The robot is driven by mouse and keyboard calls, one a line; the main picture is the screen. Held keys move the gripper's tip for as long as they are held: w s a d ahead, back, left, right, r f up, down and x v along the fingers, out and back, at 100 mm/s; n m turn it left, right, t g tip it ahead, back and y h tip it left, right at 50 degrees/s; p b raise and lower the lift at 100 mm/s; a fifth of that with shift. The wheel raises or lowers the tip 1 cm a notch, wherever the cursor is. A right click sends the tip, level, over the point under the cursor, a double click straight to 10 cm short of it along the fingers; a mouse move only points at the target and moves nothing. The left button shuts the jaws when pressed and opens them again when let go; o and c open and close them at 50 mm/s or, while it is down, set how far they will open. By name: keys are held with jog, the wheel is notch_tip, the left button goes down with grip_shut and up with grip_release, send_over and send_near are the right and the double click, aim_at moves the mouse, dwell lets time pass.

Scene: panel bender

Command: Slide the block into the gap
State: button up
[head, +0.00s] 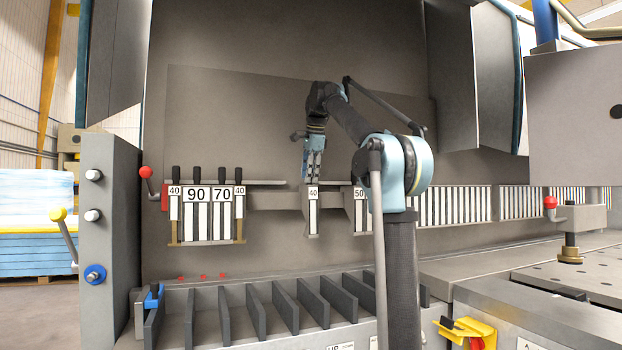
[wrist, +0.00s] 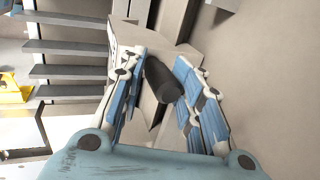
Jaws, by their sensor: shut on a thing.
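A narrow block labelled 40 (head: 313,210) sits at the rail (head: 268,200), upright, with a white striped front. My gripper (head: 314,165) is above it, shut on its dark handle. In the wrist view the dark handle (wrist: 162,80) lies between the two blue-and-white fingers of my gripper (wrist: 160,72). The held block stands in a wide open stretch. Left of it is a group of blocks labelled 40, 90 (head: 196,215), 70 (head: 222,215) and 40, with upright dark handles. Right of it, apart, is a block labelled 50 (head: 360,210), partly hidden by my arm.
A long row of striped blocks (head: 455,207) continues to the right. A red-knobbed lever (head: 146,175) stands at the left end, another (head: 550,204) at the right. Below is a rack with dark dividers (head: 255,310). A large grey panel (head: 230,110) rises behind.

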jog(key=shift+s+a, duration=0.2)
jog(key=shift+a, duration=0.5)
jog(key=o, duration=1.2)
jog(key=shift+v, duration=5.9)
jog(key=shift+d, duration=0.1)
